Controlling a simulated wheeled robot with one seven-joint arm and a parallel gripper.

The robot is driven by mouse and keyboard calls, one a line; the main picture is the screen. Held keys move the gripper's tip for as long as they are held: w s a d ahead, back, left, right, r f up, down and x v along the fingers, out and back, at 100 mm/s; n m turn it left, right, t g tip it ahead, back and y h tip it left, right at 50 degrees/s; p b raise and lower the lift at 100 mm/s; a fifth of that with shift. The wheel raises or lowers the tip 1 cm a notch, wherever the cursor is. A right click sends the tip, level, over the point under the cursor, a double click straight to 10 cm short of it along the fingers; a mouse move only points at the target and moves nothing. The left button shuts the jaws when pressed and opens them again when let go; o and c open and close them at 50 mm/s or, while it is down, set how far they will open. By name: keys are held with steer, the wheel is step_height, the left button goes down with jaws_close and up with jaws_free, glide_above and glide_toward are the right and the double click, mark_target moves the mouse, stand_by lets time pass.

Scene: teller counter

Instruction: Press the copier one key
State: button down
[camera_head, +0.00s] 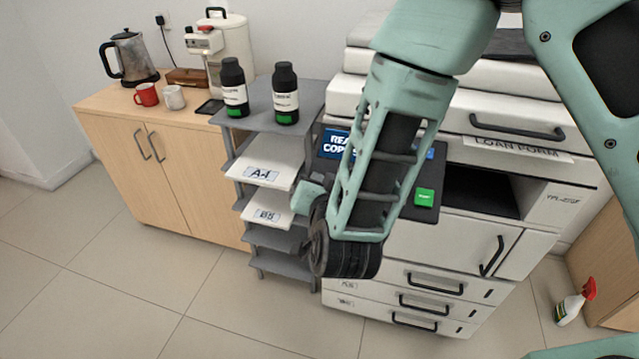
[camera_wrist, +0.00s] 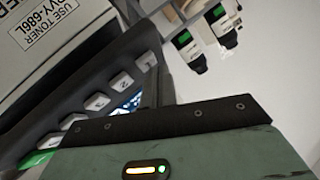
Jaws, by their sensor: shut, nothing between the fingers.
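The copier (camera_head: 440,235) is a large white machine right of centre in the head view. Its dark control panel carries a blue screen (camera_head: 334,143) and a green key (camera_head: 424,197); my arm hides much of the panel. The wrist view shows a row of pale keys (camera_wrist: 97,102) on the dark panel, part of the lit screen (camera_wrist: 130,103) and the green key (camera_wrist: 38,158).
A grey shelf rack (camera_head: 310,95) with paper stacks (camera_head: 268,160) stands left of the copier. Two black bottles (camera_head: 233,88) (camera_head: 285,94) stand on it. A wooden cabinet (camera_head: 185,145) is farther left. A spray bottle (camera_head: 574,303) stands at the lower right. Floor in front is clear.

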steer(key=shift+w+d+f+b, duration=0.1)
steer(key=shift+w+f+b, duration=0.15)
steer(key=shift+f+b, duration=0.15)
stand_by(0.7)
steer(key=shift+r, duration=0.1)
steer(key=shift+s+a+r+p, duration=0.2)
steer(key=shift+s+r+p, duration=0.25)
steer(key=shift+r, duration=0.25)
steer(key=shift+r, duration=0.1)
steer(key=r+p, duration=0.1)
steer(key=s+r+p, duration=0.1)
steer(key=s+a+r, duration=0.1)
steer(key=r, duration=0.1)
steer(key=shift+s+p, duration=0.25)
steer(key=shift+p, duration=0.15)
stand_by(0.8)
